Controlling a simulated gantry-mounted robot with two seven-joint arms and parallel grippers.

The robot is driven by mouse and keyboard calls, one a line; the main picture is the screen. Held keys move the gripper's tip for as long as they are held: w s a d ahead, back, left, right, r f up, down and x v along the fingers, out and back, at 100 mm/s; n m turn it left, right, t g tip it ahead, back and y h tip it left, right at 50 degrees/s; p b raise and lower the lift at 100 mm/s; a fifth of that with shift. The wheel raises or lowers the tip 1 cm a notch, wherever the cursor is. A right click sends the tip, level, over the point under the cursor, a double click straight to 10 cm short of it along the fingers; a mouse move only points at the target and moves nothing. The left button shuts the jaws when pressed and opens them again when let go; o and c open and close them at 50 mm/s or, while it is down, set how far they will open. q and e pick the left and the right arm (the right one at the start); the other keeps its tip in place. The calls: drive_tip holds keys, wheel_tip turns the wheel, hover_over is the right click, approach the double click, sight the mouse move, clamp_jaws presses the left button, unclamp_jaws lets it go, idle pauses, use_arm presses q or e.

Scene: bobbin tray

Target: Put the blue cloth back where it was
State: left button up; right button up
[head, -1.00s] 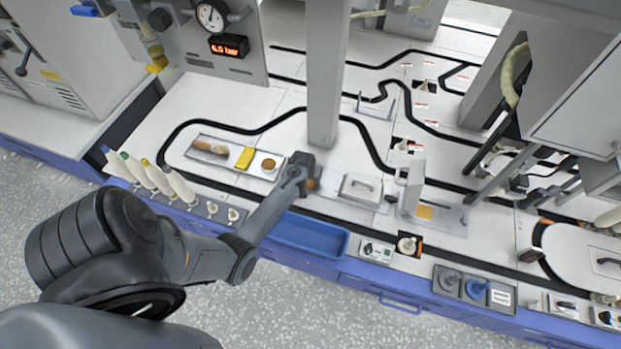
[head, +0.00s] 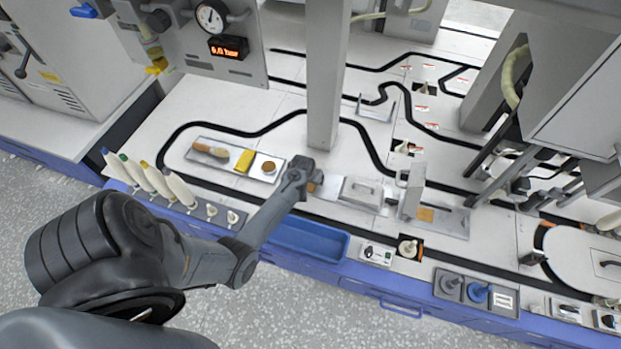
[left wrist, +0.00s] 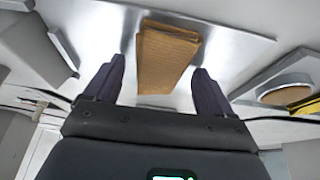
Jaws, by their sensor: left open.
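My left gripper (head: 306,182) is over a metal plate (head: 330,193) beside the grey post. In the left wrist view the open fingers (left wrist: 158,80) are on either side of a folded tan-brown cloth (left wrist: 168,58), with gaps visible at both sides. The cloth lies on the shiny plate; its near end is close to my gripper's palm. In the head view only a small orange-brown bit of it (head: 312,187) shows. I cannot make out a blue cloth; a small blue item (head: 476,293) sits on the dark tray at lower right, too small to identify. My right gripper is not in view.
A metal tray (head: 196,168) with a brush, a yellow block and a round brown-topped tin is left of my gripper. An empty blue bin (head: 310,240) is in front. The grey post (head: 325,90) and a lidded metal box (head: 362,190) stand close by.

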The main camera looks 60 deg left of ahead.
use_arm(q)
drive_tip(key=p+v, duration=0.8)
drive_tip(key=v, duration=0.4)
drive_tip(key=s+d+r+m+h, duration=0.1)
drive_tip(key=s+d+r+m, duration=0.2)
drive_tip(key=d, duration=0.6)
drive_tip(key=s+d+r+m+h, duration=0.1)
drive_tip(key=s+d+r+m, duration=0.3)
drive_tip(key=s+d+r, duration=0.2)
drive_tip(key=s+d+r+m+h, duration=0.1)
drive_tip(key=s+d+r+m, duration=0.2)
drive_tip(key=d, duration=1)
drive_tip(key=s+v, duration=0.1)
drive_tip(key=v, duration=0.4)
drive_tip(key=shift+d, duration=0.25)
drive_tip(key=shift+s, duration=0.1)
